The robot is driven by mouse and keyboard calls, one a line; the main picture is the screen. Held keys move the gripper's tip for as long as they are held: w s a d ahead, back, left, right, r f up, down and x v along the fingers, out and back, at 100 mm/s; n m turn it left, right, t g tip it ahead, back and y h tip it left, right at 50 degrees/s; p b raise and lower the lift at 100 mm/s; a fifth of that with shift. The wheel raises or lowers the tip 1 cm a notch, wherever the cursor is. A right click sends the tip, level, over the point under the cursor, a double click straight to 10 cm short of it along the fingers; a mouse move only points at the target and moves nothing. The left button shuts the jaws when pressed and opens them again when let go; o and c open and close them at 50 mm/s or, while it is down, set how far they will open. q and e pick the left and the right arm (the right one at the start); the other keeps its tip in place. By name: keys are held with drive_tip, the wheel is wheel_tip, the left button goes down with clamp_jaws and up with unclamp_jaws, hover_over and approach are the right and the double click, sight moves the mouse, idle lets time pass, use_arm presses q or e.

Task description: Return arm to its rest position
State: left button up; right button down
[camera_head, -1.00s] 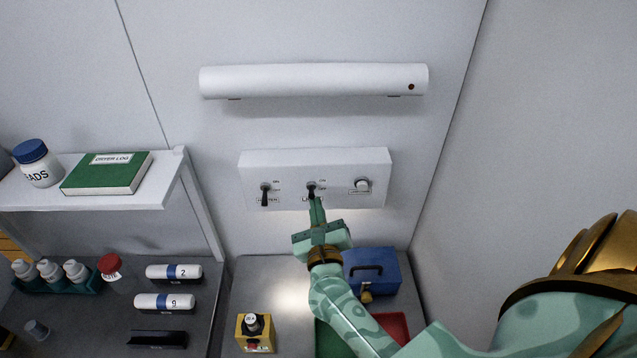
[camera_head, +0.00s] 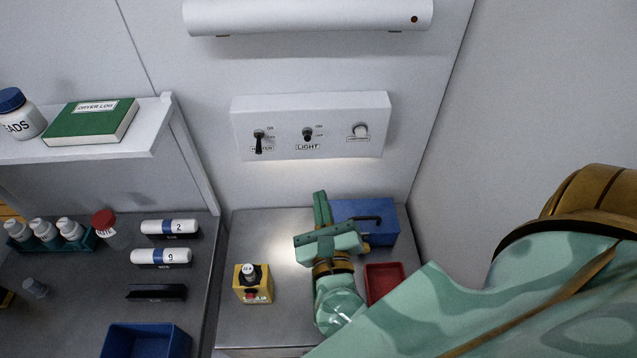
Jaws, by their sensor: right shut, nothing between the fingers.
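My right gripper (camera_head: 321,208) is shut and empty, with its fingers pointing toward the wall panel. It hovers over the steel counter (camera_head: 283,325), below the panel and apart from it, and covers the left part of a blue box (camera_head: 379,212). My left gripper is out of view.
A shelf (camera_head: 90,148) holds a green logbook (camera_head: 92,122). A blue bin (camera_head: 147,342) sits at lower left. A white tube lamp (camera_head: 308,14) hangs above.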

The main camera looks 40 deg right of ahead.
drive_tip(key=shift+s+a, duration=0.1)
drive_tip(key=shift+s, duration=0.15)
drive_tip(key=shift+r, duration=0.1)
idle(0.3)
